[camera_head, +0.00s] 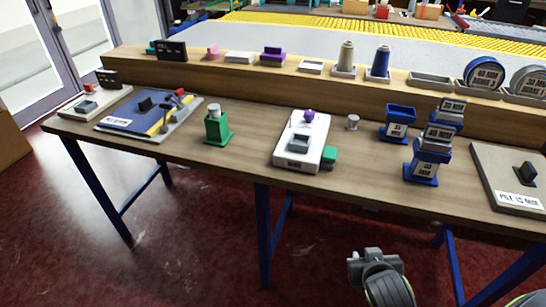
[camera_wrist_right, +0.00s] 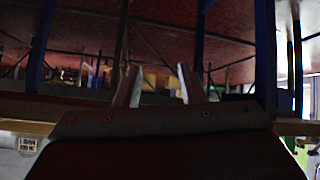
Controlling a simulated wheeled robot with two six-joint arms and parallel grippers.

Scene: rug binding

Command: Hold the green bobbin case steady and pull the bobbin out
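The green bobbin case (camera_head: 218,133) stands upright on the workbench, left of the middle in the head view. A pale grey bobbin top (camera_head: 213,109) shows above it; how deep it sits is hidden. Neither gripper touches the case.
Left of the case is a blue board (camera_head: 130,117) with tools. Right of it are a white device (camera_head: 293,155) with a green block, a small pale spool (camera_head: 352,122) and blue labelled stands (camera_head: 428,160). A raised wooden shelf (camera_head: 225,76) runs behind. Bench surface beside the case is clear.

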